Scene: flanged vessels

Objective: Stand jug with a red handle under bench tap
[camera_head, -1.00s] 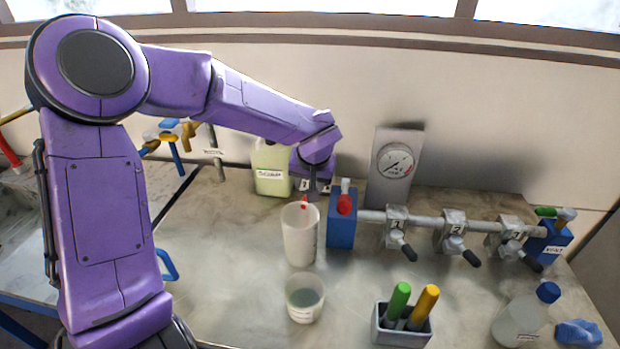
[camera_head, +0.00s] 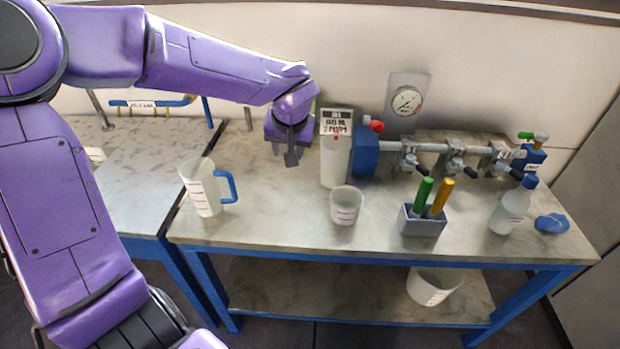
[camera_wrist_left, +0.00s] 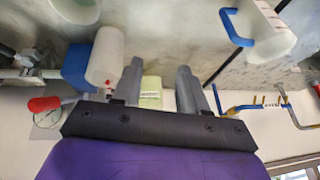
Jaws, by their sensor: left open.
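A tall white jug (camera_head: 334,168) stands upright on the bench, left of the blue valve block. A small red part of its handle shows near its top, and in the wrist view the jug (camera_wrist_left: 105,58) also shows a red bit. My left gripper (camera_head: 291,158) is open and empty, left of this jug and apart from it, fingers pointing down. In the wrist view the gripper (camera_wrist_left: 158,78) has a clear gap between its fingers. Thin upright grey pipes (camera_head: 99,110) stand at the back left; I cannot tell which is the bench tap. My right gripper is out of view.
A blue-handled jug (camera_head: 203,188) stands near the bench's left edge. A beaker (camera_head: 346,206), a grey holder (camera_head: 424,226) with green and yellow sticks, and a wash bottle (camera_head: 511,208) stand in front. A valve pipe (camera_head: 432,147) runs behind. Free bench lies between the two jugs.

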